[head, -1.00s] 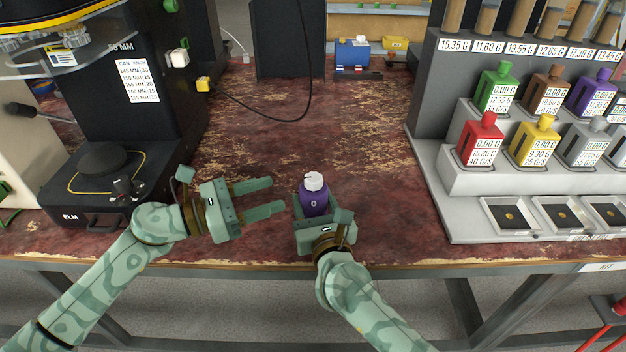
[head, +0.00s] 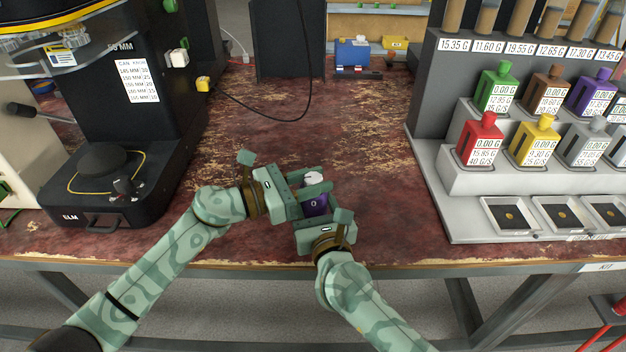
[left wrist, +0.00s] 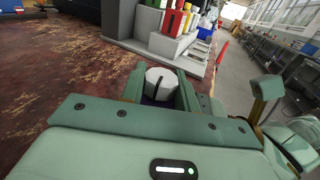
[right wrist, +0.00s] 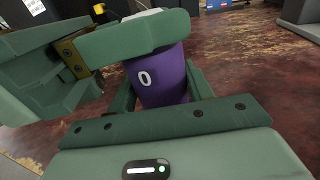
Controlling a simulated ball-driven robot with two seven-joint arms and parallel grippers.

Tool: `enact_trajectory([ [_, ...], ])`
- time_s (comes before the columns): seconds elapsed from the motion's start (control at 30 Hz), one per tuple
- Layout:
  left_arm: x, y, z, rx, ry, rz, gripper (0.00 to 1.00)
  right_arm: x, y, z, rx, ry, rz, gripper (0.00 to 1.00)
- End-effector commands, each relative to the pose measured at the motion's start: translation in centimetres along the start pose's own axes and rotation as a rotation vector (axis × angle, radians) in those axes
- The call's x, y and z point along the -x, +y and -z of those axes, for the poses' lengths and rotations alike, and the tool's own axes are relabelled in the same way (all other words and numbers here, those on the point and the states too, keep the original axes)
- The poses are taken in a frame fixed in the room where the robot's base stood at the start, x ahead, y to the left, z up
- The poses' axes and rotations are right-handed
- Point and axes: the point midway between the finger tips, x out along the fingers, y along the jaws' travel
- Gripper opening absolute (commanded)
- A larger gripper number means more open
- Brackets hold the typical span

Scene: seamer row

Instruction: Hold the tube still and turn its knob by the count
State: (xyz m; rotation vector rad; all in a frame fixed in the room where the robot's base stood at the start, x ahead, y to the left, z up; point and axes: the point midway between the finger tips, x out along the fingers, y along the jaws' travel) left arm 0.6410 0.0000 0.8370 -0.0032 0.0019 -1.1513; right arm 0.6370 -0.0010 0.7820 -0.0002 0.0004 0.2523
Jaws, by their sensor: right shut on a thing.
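The purple tube (head: 315,206) stands upright near the table's front edge, with a white "0" on its side facing my right wrist view. Its white knob (head: 313,177) is on top; a dark line crosses it in the left wrist view (left wrist: 160,82). My right gripper (head: 315,213) is shut on the tube, low on its body. My left gripper (head: 317,181) comes in from the left above the right one, its fingers open on either side of the knob. Contact with the knob cannot be seen. A left finger hides part of the tube's top in the right wrist view.
A black machine (head: 130,150) with a "CAN KNOB" chart (head: 139,80) stands at the left. A grey rack (head: 470,185) with coloured bottles and small trays stands at the right. A black cable lies at the back. The table's middle is clear.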

Motion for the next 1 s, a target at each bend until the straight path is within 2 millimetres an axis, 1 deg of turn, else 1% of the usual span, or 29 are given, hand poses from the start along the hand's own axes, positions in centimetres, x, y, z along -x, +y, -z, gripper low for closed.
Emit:
enact_trajectory([
  [0.17,0.03,0.09,0.06,-0.001,0.002,0.007,0.08,0.01,-0.02,0.06,0.000,0.001,0.001,0.25],
  [0.4,0.07,0.19,0.14,0.000,0.005,0.120,0.08,0.02,-0.01,0.05,0.001,0.001,0.000,0.25],
  [0.67,0.12,0.14,0.13,-0.001,0.003,0.128,0.08,0.02,-0.03,0.05,0.000,0.001,0.001,0.25],
  [0.7,0.13,0.15,0.13,-0.001,0.003,0.128,0.36,0.02,-0.03,0.05,0.000,0.001,0.001,0.25],
  [0.77,0.12,0.15,0.13,-0.001,0.003,0.127,0.52,0.02,-0.03,0.05,0.000,0.001,0.001,0.25],
  [1.0,0.08,0.09,0.06,0.000,0.001,0.129,0.52,0.01,-0.02,0.05,0.000,0.001,0.000,0.25],
])
